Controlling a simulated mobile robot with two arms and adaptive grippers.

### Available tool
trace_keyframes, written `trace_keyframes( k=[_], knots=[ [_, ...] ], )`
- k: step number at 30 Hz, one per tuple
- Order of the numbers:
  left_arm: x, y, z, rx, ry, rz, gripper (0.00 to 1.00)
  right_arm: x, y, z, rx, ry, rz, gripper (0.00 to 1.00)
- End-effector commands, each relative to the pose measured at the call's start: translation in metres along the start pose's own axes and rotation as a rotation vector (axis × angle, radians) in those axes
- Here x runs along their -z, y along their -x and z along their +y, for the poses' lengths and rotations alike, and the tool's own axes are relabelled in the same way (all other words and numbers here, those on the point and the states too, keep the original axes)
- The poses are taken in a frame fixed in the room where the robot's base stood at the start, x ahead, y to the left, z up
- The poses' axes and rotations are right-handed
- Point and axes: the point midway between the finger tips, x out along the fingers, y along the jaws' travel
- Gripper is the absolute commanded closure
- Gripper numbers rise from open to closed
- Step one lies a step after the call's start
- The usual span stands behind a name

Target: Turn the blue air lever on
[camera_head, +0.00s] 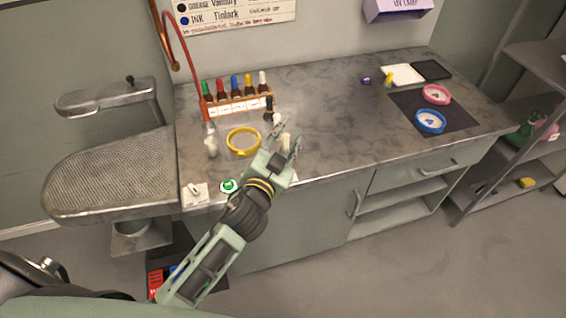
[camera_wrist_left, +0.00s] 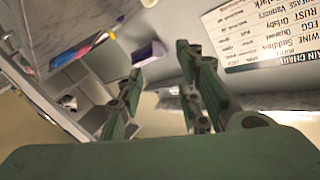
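My left gripper (camera_head: 285,145) is over the front part of the grey worktop, beside the yellow-rimmed round dish. In the left wrist view its two fingers (camera_wrist_left: 160,65) are apart with nothing between them. A small blue part (camera_head: 174,270) shows low at the left, next to a red block (camera_head: 155,281), partly hidden behind my left arm. I cannot tell whether this blue part is the air lever. No other clear blue lever shows. My right gripper is not in view.
The worktop (camera_head: 330,125) holds a bottle rack (camera_head: 238,106), a yellow-rimmed dish (camera_head: 243,141), a green round item (camera_head: 229,186) and a dark mat (camera_head: 455,118). A padded pressing board (camera_head: 110,175) stands at the left. Open floor (camera_head: 400,265) lies in front.

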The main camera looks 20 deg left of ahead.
Motion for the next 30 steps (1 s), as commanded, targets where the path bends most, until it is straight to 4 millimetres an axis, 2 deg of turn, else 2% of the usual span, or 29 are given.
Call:
trace_keyframes(
  k=[1, 3, 6, 9, 12, 14, 16, 18, 20, 23, 24, 27, 30],
  knots=[
    [0.039, -0.014, 0.005, -0.019, -0.055, 0.138, 0.67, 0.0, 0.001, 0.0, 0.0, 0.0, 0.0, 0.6],
    [0.089, -0.023, 0.021, -0.069, -0.137, 0.322, 0.67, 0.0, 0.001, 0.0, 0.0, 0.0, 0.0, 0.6],
    [0.145, -0.023, 0.057, -0.182, -0.272, 0.557, 0.67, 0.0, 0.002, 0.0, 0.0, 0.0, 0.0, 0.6],
    [0.178, -0.014, 0.102, -0.34, -0.429, 0.749, 0.67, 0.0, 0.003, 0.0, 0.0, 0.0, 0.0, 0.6],
    [0.185, -0.002, 0.146, -0.537, -0.609, 0.881, 0.67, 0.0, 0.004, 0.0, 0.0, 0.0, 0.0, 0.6],
    [0.176, 0.004, 0.169, -0.669, -0.723, 0.926, 0.67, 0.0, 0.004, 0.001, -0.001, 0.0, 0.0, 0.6],
    [0.154, 0.007, 0.188, -0.833, -0.863, 0.939, 0.67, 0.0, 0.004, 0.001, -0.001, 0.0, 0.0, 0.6],
    [0.124, 0.007, 0.196, -1.001, -1.008, 0.908, 0.67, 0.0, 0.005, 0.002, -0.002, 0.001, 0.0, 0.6],
    [0.093, 0.004, 0.193, -1.143, -1.129, 0.842, 0.67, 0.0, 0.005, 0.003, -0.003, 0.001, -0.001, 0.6],
    [0.041, -0.005, 0.166, -1.366, -1.318, 0.653, 0.67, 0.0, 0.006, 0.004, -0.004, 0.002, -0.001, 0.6],
    [0.022, -0.009, 0.148, -1.442, -1.381, 0.555, 0.67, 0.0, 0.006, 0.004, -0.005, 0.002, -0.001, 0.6],
    [-0.013, -0.018, 0.097, -1.588, -1.501, 0.293, 0.67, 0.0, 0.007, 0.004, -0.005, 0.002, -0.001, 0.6],
    [-0.032, -0.021, 0.049, -1.672, -1.565, 0.058, 0.67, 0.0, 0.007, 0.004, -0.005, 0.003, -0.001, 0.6]
  ],
)
